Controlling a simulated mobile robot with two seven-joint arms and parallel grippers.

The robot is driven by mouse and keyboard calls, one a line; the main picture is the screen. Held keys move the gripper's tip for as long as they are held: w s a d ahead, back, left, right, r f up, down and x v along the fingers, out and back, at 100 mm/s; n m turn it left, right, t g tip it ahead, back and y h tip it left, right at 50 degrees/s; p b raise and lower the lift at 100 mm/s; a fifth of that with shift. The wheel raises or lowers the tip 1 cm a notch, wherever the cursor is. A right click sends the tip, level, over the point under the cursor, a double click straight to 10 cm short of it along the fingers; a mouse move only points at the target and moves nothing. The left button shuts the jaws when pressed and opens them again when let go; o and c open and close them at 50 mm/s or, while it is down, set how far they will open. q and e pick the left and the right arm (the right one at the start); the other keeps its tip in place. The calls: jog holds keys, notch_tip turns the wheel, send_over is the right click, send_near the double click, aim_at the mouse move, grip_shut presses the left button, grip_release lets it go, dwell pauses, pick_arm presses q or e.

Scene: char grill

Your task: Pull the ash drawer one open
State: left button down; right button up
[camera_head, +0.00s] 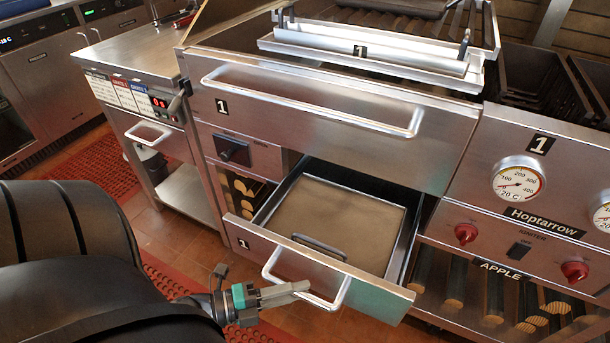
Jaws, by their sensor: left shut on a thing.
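Ash drawer one (370,284) is a steel drawer low in the grill, marked with a 1. It stands pulled out, and its inside shows a flat brown surface with a small dark handle (320,247). My left gripper (297,288) is at the drawer front and shut on the drawer's bar handle (338,294). The fingertips partly hide the bar. My right gripper is not in view.
A larger closed front with a long bar handle (300,98) is above the drawer. Gauges (517,183) and red knobs (466,234) are to the right. A steel side cabinet (133,60) stands left. Red mats (95,162) lie on the tiled floor.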

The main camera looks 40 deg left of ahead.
pick_arm(q)
jog(key=shift+s+d+p, duration=0.2)
jog(key=shift+s, duration=0.7)
jog(key=shift+s+d+p, duration=0.15)
jog(key=shift+s+d, duration=0.05)
jog(key=shift+s, duration=0.7)
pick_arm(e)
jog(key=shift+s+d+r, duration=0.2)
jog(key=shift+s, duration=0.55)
pick_arm(q)
jog(key=c, duration=0.8)
grip_release()
jog(key=shift+o, duration=0.2)
jog(key=v, duration=1.5)
jog(key=shift+p, duration=0.45)
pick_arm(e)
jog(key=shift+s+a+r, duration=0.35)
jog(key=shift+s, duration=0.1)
pick_arm(q)
jog(key=shift+a, duration=0.1)
